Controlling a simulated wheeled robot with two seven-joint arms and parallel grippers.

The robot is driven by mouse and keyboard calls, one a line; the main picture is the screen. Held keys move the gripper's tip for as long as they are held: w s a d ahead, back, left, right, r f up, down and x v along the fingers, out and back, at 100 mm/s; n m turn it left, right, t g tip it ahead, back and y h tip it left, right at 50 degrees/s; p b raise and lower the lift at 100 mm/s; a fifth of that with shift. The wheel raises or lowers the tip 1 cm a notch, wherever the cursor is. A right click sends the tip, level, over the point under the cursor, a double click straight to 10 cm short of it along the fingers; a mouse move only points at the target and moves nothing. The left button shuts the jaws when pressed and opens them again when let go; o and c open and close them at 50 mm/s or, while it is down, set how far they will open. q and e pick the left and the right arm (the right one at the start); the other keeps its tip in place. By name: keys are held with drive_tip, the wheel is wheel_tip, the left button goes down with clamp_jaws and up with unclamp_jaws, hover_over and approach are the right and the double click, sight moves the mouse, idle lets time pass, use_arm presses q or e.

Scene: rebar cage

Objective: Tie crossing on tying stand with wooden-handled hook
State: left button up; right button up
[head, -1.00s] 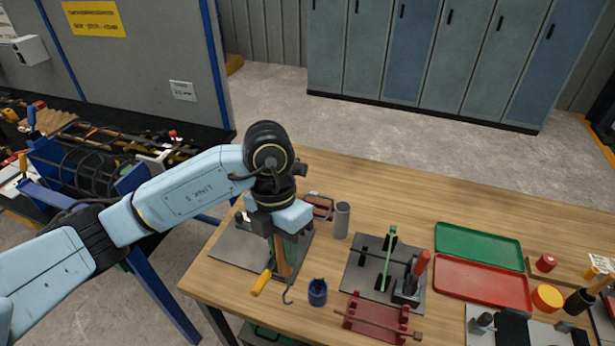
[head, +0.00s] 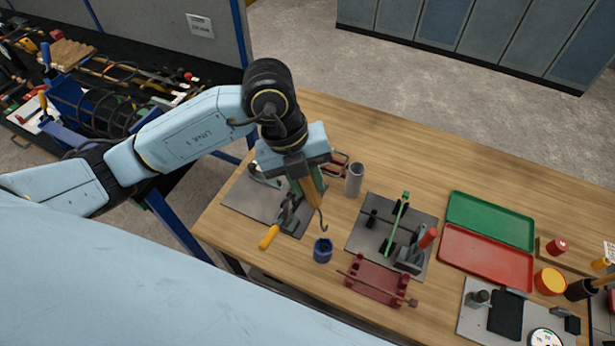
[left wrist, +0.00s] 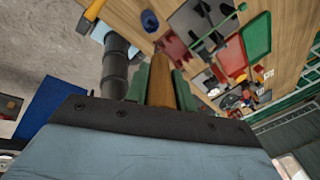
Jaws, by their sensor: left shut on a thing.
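My left gripper (head: 307,186) is shut on the wooden handle of the hook (head: 313,190), above the table's left part. The hook's dark curved tip (head: 323,226) points down, just behind a blue cup in the picture. In the left wrist view the wooden handle (left wrist: 161,85) sits between the green fingers. A grey plate with black posts, a green bar (head: 397,222) and a red-handled clamp (head: 428,238) stands right of the hook. A red stand (head: 377,281) with a rusty bar across it is nearer. I cannot tell which is the tying stand. My right gripper is out of view.
Below my left gripper is a grey plate (head: 238,206) with a yellow-handled clamp (head: 268,237). The blue cup (head: 322,250) and a grey cylinder (head: 354,179) stand close by. Green (head: 490,220) and red (head: 487,258) trays lie right. The table's back strip is clear.

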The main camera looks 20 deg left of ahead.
use_arm(q)
wheel_tip(320, 180, down, 7)
drive_tip(key=b, duration=0.5)
drive_tip(key=shift+w+r, duration=0.1)
drive_tip(key=shift+r, duration=0.05)
idle(0.7)
wheel_tip(320, 180, up, 5)
drive_tip(key=p, duration=0.3)
drive_tip(key=shift+p, duration=0.4)
drive_tip(key=shift+r+p, duration=0.65)
drive_tip(key=shift+r, duration=0.4)
drive_tip(key=shift+f, duration=0.1)
